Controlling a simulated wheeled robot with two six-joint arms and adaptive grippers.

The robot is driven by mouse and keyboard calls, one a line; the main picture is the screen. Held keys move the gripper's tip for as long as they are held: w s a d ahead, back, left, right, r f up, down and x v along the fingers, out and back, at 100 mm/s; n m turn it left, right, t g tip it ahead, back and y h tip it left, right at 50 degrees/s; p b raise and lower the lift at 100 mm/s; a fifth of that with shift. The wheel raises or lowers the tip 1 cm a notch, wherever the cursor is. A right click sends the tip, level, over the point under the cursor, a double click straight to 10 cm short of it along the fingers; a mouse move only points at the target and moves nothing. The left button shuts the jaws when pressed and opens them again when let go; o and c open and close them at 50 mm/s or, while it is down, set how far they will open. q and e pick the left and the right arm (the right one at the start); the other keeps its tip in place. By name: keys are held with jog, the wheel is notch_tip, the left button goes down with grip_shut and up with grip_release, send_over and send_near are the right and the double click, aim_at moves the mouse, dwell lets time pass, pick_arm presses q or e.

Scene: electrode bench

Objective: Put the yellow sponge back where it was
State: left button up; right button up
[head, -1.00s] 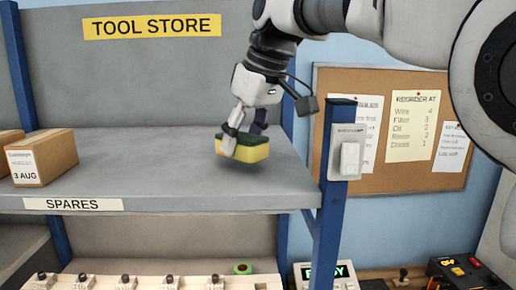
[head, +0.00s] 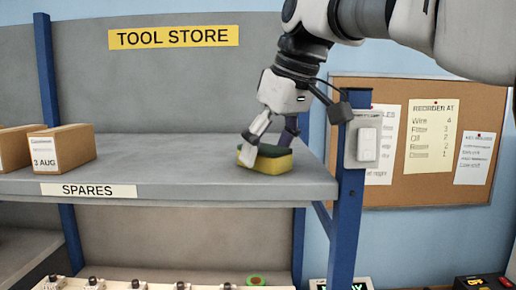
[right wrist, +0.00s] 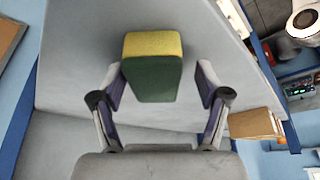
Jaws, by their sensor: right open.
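The yellow sponge (head: 271,163), with a dark green top layer, rests on the grey upper shelf (head: 200,180) near its right end. It also shows in the right wrist view (right wrist: 152,62), between the fingertips. My right gripper (head: 272,150) is at the sponge, reaching down from above. My left gripper is not in view.
Cardboard boxes (head: 62,148) stand at the left of the shelf. A blue post (head: 350,190) with a white switch box (head: 367,141) rises at the shelf's right end. The shelf between boxes and sponge is clear. A row of devices (head: 180,286) lies below.

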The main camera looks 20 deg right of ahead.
jog(key=shift+w, duration=0.15)
jog(key=shift+r, duration=0.35)
jog(key=p+v, duration=0.1)
jog(key=v, duration=1)
